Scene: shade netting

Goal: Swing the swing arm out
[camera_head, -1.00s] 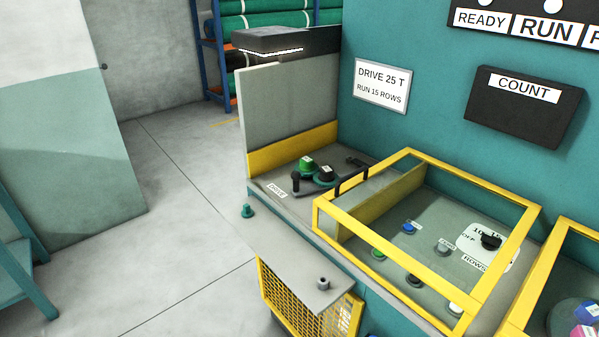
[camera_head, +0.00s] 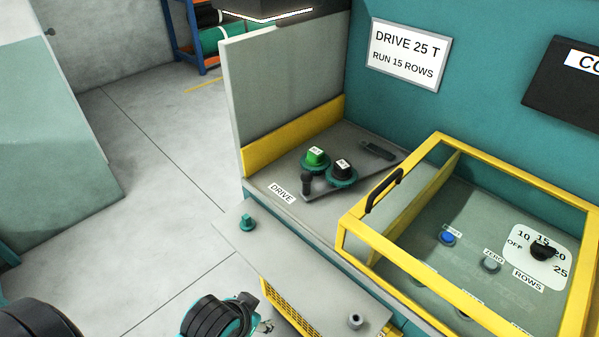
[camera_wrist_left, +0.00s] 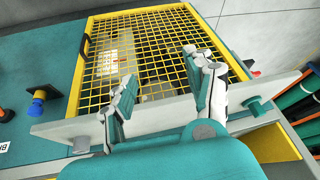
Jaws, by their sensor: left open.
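The swing arm (camera_head: 335,190) appears to be the dark grey triangular plate on the drive deck in the head view. A short black upright handle (camera_head: 306,182) stands at its near left corner. A gear with a green hub (camera_head: 316,156) and one with a black hub (camera_head: 342,168) sit by the plate. My left gripper is at the bottom edge of the head view, partly cut off, below and in front of the deck, well away from the handle. In the left wrist view my left gripper (camera_wrist_left: 165,88) is open and empty, its fingers apart over the grey ledge. My right gripper is not in view.
A grey ledge (camera_head: 285,265) with a teal knob (camera_head: 248,222) juts out before the deck. A tall grey panel (camera_head: 285,85) bounds the deck at the left; a yellow-framed cover (camera_head: 400,245) stands right. Yellow mesh (camera_wrist_left: 150,45) lies beyond the fingers. Floor at left is clear.

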